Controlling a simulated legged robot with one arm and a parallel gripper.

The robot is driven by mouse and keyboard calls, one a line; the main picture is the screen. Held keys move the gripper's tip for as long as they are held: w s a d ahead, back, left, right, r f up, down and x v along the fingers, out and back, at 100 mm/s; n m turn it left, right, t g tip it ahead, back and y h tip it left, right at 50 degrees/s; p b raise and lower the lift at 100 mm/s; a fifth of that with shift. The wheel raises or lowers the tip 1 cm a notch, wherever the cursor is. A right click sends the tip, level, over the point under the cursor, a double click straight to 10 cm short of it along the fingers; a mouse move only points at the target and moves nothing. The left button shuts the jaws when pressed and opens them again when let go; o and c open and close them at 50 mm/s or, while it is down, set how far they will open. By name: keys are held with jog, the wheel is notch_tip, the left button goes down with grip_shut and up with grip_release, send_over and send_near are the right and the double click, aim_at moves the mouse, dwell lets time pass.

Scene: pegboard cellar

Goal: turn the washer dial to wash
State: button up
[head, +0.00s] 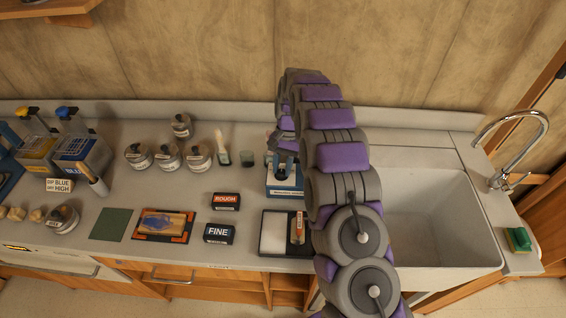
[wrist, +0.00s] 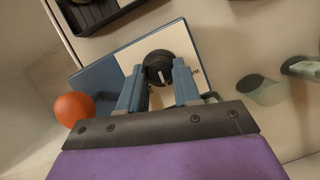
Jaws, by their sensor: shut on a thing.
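The washer is a small blue box (head: 284,187) with a pale front label, standing on the counter left of the sink. In the wrist view the washer (wrist: 93,80) shows its blue side and a white panel (wrist: 181,45). A round black dial (wrist: 158,64) with a white pointer mark sits on that panel. My gripper (wrist: 158,79) has one blue finger on each side of the dial and is shut on it. Most of the panel's lettering is hidden behind the fingers. In the head view my arm arches over the counter, and my gripper (head: 284,150) is at the washer.
A red-orange knob (wrist: 74,108) is beside the washer in the wrist view. Several jars (head: 169,157) and small cups stand to the left. A black tray (head: 273,235) lies in front of the washer. The sink (head: 440,225) is to the right, behind my arm.

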jog(key=n, duration=0.2)
jog(key=n+h+p, duration=0.2)
jog(key=n, duration=0.1)
jog(key=shift+w+a+r+n, duration=0.15)
jog(key=shift+a+n, duration=0.1)
jog(key=shift+n, duration=0.05)
jog(key=n+h+p, duration=0.1)
jog(key=n, duration=0.1)
jog(key=n+p, duration=0.1)
jog(key=n, duration=0.1)
jog(key=shift+a+t+h, duration=0.2)
jog(key=shift+t+h, duration=0.1)
jog(key=shift+h, duration=0.1)
jog(key=shift+s+n+t+h+p, duration=0.25)
jog(key=shift+n+p, duration=0.3)
jog(key=shift+n, duration=0.55)
jog(key=shift+f, duration=0.2)
jog(key=o, duration=1)
jog(key=shift+a, duration=0.1)
jog(key=shift+o, duration=0.2)
